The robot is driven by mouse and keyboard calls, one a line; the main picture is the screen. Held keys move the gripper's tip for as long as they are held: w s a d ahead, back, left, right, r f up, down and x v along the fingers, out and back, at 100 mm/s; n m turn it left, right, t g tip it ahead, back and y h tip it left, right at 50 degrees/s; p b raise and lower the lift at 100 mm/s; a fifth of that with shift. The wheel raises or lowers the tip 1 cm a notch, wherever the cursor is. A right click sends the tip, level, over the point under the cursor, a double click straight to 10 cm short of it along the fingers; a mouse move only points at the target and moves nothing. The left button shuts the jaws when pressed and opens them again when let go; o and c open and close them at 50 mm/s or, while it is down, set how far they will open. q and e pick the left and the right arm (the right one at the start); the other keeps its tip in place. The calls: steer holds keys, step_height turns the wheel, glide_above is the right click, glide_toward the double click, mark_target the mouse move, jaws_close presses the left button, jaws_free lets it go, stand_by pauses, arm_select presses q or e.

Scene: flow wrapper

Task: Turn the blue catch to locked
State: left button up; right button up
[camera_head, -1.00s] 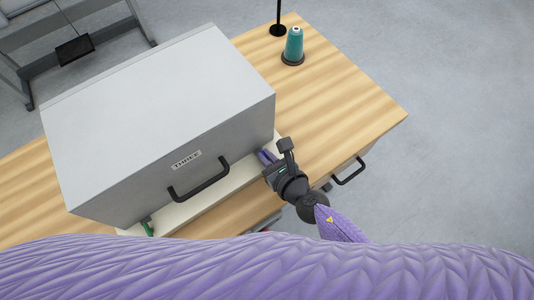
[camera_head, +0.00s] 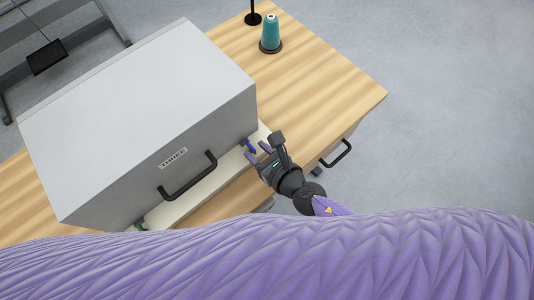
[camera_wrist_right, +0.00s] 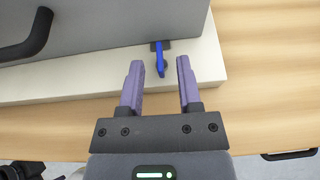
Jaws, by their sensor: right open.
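The blue catch (camera_wrist_right: 160,58) is a narrow blue lever on a dark mount at the lower edge of the grey box (camera_wrist_right: 110,22). In the right wrist view it points down toward my gripper, over the white base (camera_wrist_right: 85,88). In the head view the catch (camera_head: 250,145) shows small at the box's right front corner. My right gripper (camera_head: 257,155) is open and empty. In the right wrist view its two purple fingers (camera_wrist_right: 159,80) stand to either side of the catch's lower end, with gaps on both sides. My left gripper is not in view.
A black handle (camera_head: 188,177) and a label are on the box's front. A green part (camera_head: 140,226) shows at its left front corner. A teal thread cone (camera_head: 270,35) stands at the back of the wooden table (camera_head: 320,95). A drawer handle (camera_head: 337,154) sticks out at right.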

steer(key=v, duration=0.8)
steer(key=shift+w, duration=0.1)
